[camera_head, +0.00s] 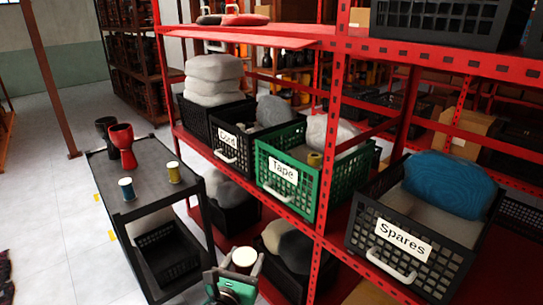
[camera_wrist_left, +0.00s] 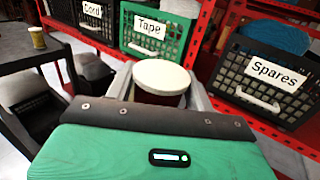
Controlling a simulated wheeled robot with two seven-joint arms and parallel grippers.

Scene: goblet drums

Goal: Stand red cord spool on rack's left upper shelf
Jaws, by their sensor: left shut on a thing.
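My left gripper (camera_head: 240,265) is low in the head view, in front of the rack. It is shut on a spool (camera_head: 244,257) with a pale round top; the wrist view shows this spool (camera_wrist_left: 162,80) upright between the fingers, with a dark red side. The rack's left upper shelf (camera_head: 250,40) is red and lies well above the gripper, at the back. A red thing (camera_head: 245,19) and grey things lie at its far side. My right gripper is not in view.
A dark cart (camera_head: 150,205) at left bears a blue spool (camera_head: 126,188), a yellow spool (camera_head: 174,172), a red goblet drum (camera_head: 122,145) and a black one (camera_head: 105,125). Crates labelled Cord, Tape (camera_head: 309,200) and Spares (camera_head: 375,270) fill the middle shelf.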

